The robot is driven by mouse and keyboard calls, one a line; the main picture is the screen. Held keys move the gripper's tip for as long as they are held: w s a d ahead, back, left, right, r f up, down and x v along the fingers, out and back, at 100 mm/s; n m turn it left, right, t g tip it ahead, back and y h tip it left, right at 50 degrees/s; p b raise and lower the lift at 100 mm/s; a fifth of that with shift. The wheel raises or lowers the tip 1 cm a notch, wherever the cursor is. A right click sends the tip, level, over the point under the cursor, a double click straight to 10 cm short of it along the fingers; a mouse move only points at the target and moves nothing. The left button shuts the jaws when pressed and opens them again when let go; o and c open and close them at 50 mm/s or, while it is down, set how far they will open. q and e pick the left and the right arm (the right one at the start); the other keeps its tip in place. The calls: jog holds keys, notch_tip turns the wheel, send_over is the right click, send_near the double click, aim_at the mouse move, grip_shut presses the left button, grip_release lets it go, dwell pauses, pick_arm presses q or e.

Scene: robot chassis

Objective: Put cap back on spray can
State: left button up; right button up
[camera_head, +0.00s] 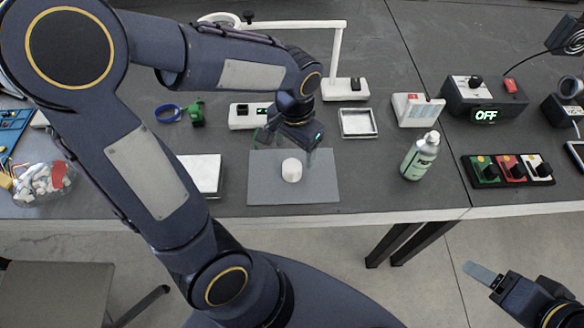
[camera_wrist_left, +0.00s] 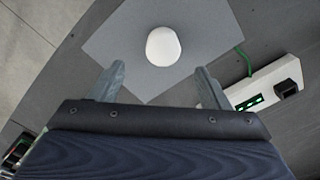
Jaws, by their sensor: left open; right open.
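A white cap (camera_head: 292,170) sits on a grey mat (camera_head: 262,192) in the middle of the table. The left wrist view shows it as a round white shape (camera_wrist_left: 163,46) beyond and between my fingertips. My left gripper (camera_head: 288,152) is open and empty, above the mat just behind the cap; its fingers also show in the left wrist view (camera_wrist_left: 158,80). A green spray can (camera_head: 420,157) stands on the table to the right of the mat, its nozzle uncovered. My right gripper (camera_head: 482,273) hangs in front of the table at the lower right, away from the objects.
A small white tray (camera_head: 357,123) lies behind the mat, and a white box (camera_head: 205,174) lies to its left. A black box with an OFF display (camera_head: 484,98) and a switch panel (camera_head: 508,169) stand at the right. The table between mat and can is clear.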

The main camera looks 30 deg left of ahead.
aim_at(292, 166)
pick_arm(q)
jog(key=shift+f, duration=1.1)
jog(key=shift+s+a+f+b, duration=0.1)
jog(key=shift+a+f+b, duration=0.1)
jog(key=shift+f, duration=1.1)
jog(key=shift+a+f+b, duration=0.1)
jog(key=shift+f+b, duration=0.1)
jog(key=shift+f, duration=1.1)
jog(key=c, duration=1)
